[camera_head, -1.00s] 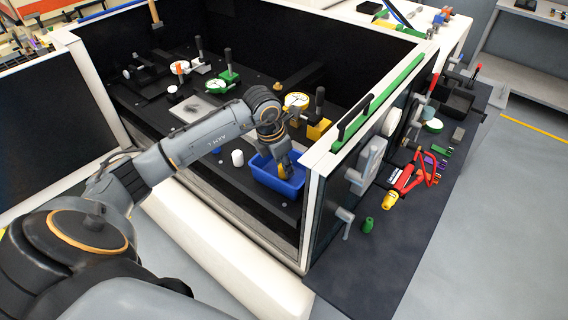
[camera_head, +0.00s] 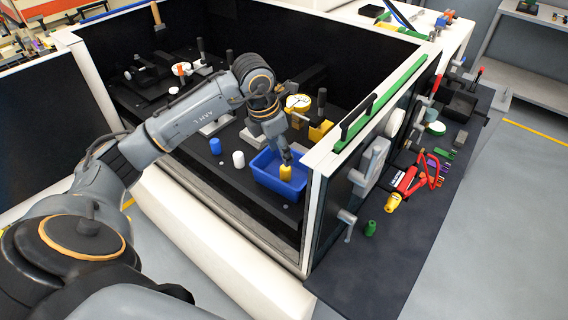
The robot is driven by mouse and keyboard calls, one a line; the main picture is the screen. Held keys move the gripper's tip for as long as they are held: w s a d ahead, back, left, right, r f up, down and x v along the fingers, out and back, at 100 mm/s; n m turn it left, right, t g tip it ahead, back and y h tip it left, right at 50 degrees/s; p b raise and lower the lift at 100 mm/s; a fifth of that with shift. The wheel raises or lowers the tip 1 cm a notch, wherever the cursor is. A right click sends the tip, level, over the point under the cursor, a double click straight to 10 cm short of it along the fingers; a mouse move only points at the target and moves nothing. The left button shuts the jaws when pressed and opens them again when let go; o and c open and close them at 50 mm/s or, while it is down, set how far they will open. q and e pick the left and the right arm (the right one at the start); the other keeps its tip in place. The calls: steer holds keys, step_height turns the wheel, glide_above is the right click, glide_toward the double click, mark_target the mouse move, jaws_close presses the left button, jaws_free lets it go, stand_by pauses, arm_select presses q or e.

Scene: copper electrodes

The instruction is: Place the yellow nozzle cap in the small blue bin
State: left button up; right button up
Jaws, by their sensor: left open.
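The yellow nozzle cap (camera_head: 286,173) is at the small blue bin (camera_head: 262,177), in its front right part. It looks upright, but whether it rests on the bin's floor is hard to tell. My left gripper (camera_head: 288,160) points down just above the cap and is open. The fingertips are small and dark, and whether they still touch the cap is unclear. My right gripper is not in view.
A white cap (camera_head: 238,159) and a blue cap (camera_head: 215,146) stand left of the bin. A yellow block with a black handle (camera_head: 320,130) stands behind it. The enclosure's white frame (camera_head: 312,185) rises close to the bin's right.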

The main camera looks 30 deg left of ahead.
arm_select(q)
steer(key=shift+v, duration=2.35)
